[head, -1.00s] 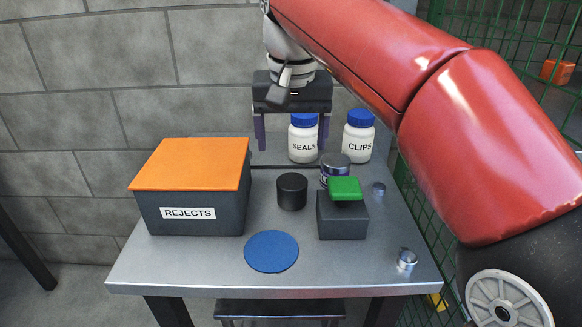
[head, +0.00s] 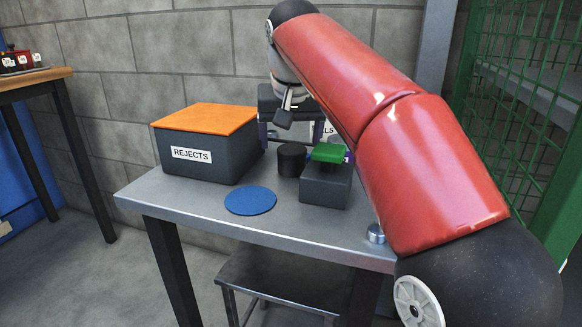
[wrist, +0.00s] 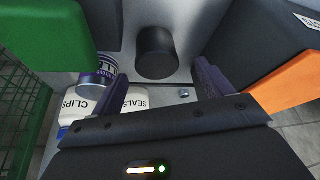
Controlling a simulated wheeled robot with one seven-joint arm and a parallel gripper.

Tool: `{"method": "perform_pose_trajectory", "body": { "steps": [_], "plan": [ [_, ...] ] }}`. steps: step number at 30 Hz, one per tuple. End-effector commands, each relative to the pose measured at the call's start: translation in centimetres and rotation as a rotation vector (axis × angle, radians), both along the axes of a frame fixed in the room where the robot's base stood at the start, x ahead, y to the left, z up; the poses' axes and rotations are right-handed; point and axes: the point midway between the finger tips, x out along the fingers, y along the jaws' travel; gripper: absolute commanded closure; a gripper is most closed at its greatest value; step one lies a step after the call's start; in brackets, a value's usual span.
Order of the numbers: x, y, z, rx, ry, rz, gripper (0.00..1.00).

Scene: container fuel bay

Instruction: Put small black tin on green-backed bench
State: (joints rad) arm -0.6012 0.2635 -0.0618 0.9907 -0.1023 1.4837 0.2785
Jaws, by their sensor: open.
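The small black tin (head: 291,160) is a plain dark cylinder standing upright on the grey metal bench (head: 185,195). It also shows in the wrist view (wrist: 156,52), ahead of and between my fingertips. My gripper (head: 290,135) is open and low behind the tin in the head view; its fingers (wrist: 158,75) are spread wide and nothing is held. I cannot tell how far the fingers reach along the tin's sides. No bench with a plainly green back shows; green mesh (head: 515,120) stands at the right with a grey shelf behind it.
The orange-lidded REJECTS box (head: 195,160) is left of the tin. A grey box (head: 325,187) with a green lid (head: 329,153) is close at right. A blue disc (head: 250,201) lies in front. A wooden-topped table (head: 35,80) is far left.

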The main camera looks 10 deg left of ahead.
Motion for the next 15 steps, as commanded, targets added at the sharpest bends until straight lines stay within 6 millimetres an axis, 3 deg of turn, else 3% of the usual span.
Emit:
{"method": "perform_pose_trajectory", "body": {
  "steps": [9, 15],
  "plan": [
    [1.3, 0.0, -4.2, -0.001, 0.002, 0.0, 0.21],
    [1.7, 0.1, -4.9, 0.001, 0.0, 0.0, 0.21]
  ]
}}
